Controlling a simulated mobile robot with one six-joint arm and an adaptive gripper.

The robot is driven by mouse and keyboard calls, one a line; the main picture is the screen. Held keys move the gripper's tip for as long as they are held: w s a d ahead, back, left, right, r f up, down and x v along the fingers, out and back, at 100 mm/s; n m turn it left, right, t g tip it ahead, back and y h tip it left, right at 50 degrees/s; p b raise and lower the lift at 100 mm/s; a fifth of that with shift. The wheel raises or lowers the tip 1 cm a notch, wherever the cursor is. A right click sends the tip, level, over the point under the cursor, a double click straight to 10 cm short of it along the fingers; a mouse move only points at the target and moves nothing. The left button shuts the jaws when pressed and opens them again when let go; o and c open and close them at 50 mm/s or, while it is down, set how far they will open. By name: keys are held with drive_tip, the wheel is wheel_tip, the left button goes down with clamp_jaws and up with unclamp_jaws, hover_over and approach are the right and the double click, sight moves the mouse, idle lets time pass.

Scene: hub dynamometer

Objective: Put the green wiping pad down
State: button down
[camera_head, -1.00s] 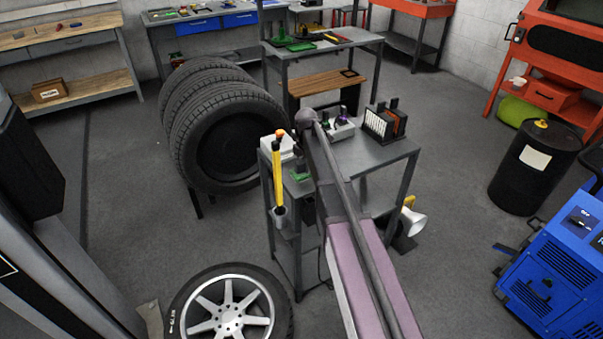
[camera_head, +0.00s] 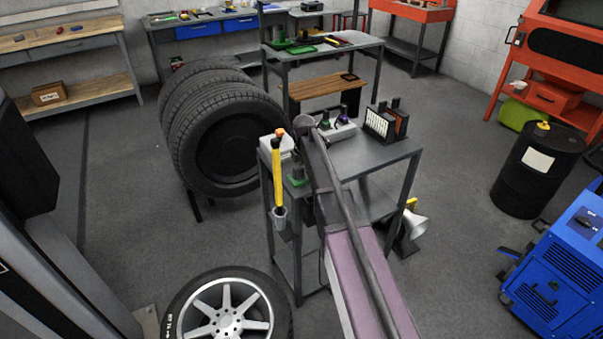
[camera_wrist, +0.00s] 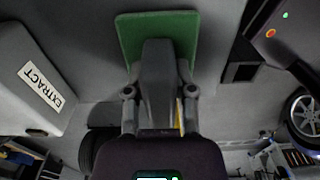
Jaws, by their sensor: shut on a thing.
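The green wiping pad (camera_wrist: 127,38) shows at the top of the wrist view as a flat green panel. My gripper (camera_wrist: 158,48) is shut on it, and its dark fingers cover the middle of the pad. In the head view my arm hides the gripper. A small green patch (camera_head: 298,180) shows beside my arm at the left side of the grey metal table (camera_head: 382,158); I cannot tell whether it is the pad. Whether the pad touches any surface is not clear.
The table's right front is clear. Tyres (camera_head: 220,140) stand to the left.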

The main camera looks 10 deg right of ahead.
drive_tip(key=shift+f, duration=0.15)
drive_tip(key=shift+c, duration=2.2)
unclamp_jaws()
drive_tip(key=shift+r, duration=0.25)
wheel_tip(320, 180, up, 12)
drive_tip(key=p, duration=1.2)
drive_tip(key=shift+f, duration=0.1)
